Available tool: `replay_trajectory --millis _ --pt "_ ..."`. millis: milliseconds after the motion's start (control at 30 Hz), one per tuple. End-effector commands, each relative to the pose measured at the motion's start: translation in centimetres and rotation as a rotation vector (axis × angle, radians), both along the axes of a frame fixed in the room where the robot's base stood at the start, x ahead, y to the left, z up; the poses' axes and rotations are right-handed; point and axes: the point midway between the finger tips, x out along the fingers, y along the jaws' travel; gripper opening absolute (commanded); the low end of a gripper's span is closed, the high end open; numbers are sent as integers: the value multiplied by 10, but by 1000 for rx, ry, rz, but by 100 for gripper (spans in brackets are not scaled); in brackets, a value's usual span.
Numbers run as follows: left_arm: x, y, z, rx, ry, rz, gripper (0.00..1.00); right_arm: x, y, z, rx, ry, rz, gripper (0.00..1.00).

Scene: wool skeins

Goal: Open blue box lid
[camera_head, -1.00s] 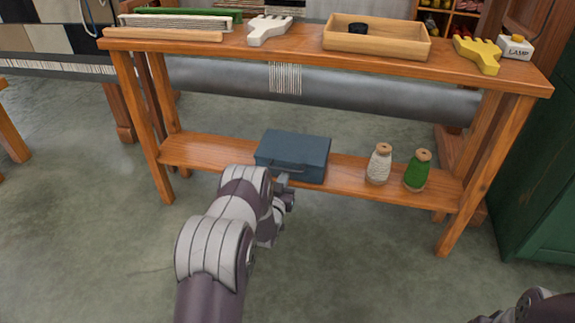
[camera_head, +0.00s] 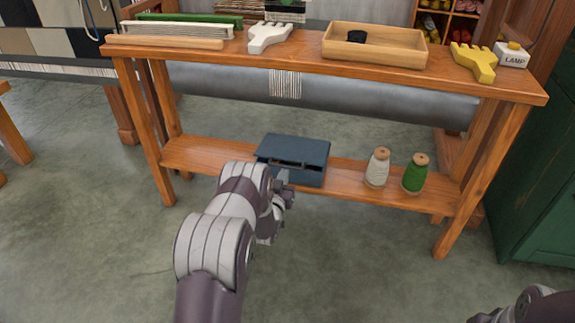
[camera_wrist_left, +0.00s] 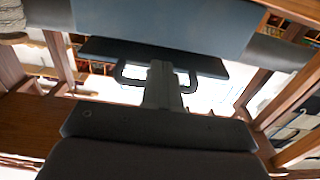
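The blue box (camera_head: 311,180) stands on the lower shelf of the wooden table. Its lid (camera_head: 296,149) is raised slightly at the front, with a dark gap under its edge. My left gripper (camera_head: 283,178) is at the box's front. In the left wrist view, the lid (camera_wrist_left: 105,50) carries a dark handle (camera_wrist_left: 190,82), and the fingers of my left gripper (camera_wrist_left: 162,75) are closed together on the middle of it. The box body (camera_wrist_left: 165,18) fills the top of that view. My right gripper is not visible; only part of that arm shows at the bottom right.
A white skein (camera_head: 377,168) and a green skein (camera_head: 416,173) stand on the lower shelf (camera_head: 345,182), right of the box. The tabletop above holds a wooden tray (camera_head: 385,57), combs and a lamp box (camera_head: 512,54). Its front edge overhangs the shelf.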

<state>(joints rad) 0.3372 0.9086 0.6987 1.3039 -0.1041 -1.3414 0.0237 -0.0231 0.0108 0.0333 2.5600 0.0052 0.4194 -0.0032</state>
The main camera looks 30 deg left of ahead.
Motion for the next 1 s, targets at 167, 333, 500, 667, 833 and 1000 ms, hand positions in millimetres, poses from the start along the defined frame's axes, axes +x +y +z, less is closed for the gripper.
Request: replay_trajectory --millis 167,333,500,667,833,1000 --pt "0 0 19 0 -1 0 0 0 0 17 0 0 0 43" --pt "-1 0 25 0 0 0 0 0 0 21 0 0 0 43" --pt "-1 0 23 0 0 0 0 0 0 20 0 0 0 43" --pt "0 0 26 0 -1 0 0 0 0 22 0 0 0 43" --pt "3 1 38 0 -2 0 0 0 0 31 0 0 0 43" --pt "7 2 51 0 -2 0 0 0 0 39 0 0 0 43"
